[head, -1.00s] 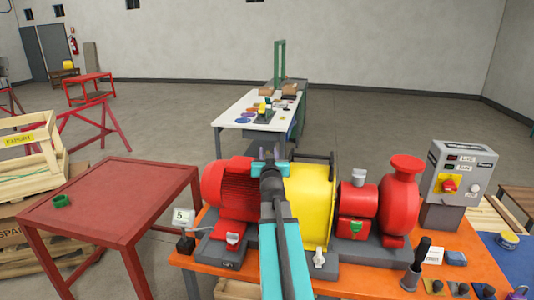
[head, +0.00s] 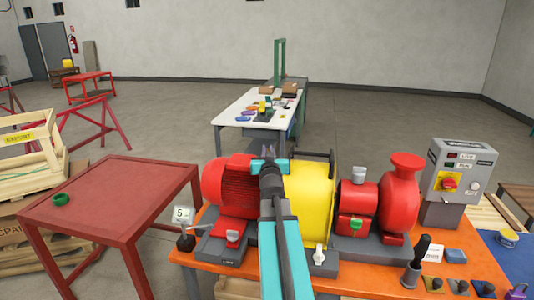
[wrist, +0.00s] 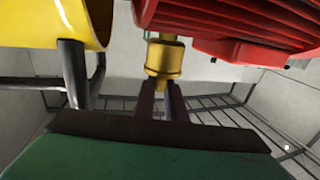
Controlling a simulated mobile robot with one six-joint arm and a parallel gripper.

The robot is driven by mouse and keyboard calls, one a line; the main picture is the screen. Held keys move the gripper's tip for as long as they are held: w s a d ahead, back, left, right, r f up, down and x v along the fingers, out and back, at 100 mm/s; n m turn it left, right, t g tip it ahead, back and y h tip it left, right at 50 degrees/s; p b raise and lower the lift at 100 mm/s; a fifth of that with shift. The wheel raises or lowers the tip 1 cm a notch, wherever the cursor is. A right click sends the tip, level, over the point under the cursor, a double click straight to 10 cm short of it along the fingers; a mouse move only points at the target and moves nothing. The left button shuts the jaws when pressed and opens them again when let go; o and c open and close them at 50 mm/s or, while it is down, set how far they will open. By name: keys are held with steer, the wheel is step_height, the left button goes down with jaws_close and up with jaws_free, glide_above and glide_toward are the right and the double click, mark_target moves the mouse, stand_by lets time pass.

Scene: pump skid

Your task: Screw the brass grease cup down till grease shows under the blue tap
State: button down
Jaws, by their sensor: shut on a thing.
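The brass grease cup (wrist: 164,60) hangs below the red motor in the wrist view. The tips of my gripper (wrist: 163,88) are at its lower end, one dark finger on each side, and shut on it. In the head view my gripper (head: 268,152) is above the gap between the red motor (head: 228,187) and the yellow guard (head: 310,190); the cup is hidden there. I cannot make out a blue tap or any grease in either view.
The skid stands on an orange bench (head: 350,278). A grey control box (head: 462,170) is at right. A white table (head: 240,105) stands behind. Dark pipes (wrist: 75,75) run beside the cup in the wrist view.

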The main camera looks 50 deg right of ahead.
steer(key=b, duration=0.6)
steer(key=shift+d+f+m, duration=0.1)
steer(key=shift+d+m, duration=0.05)
steer(key=shift+m, duration=0.15)
steer(key=m+g+h+b, duration=0.1)
steer(key=b, duration=1.1)
steer(key=shift+g, duration=0.3)
steer(key=m+g+h+b, duration=0.1)
steer(key=g+h+b, duration=0.1)
steer(key=b, duration=0.9)
steer(key=shift+m, duration=0.4)
steer(key=shift+m+g+h+b, duration=0.5)
steer(key=shift+m+g+b, duration=0.3)
steer(key=shift+g+b, duration=0.85)
steer(key=m+g+b, duration=0.1)
steer(key=b, duration=0.2)
steer(key=shift+m+g+h+b, duration=0.3)
steer(key=shift+g+h, duration=0.05)
steer(key=shift+h, duration=0.05)
steer(key=shift+w+g+b, duration=0.1)
steer(key=shift+g+b, duration=0.2)
steer(key=shift+m+g+h+b, duration=0.3)
steer(key=shift+m+g+b, duration=0.5)
steer(key=shift+m+g, duration=0.45)
steer(key=shift+s+g, duration=0.2)
steer(key=shift+g, duration=0.25)
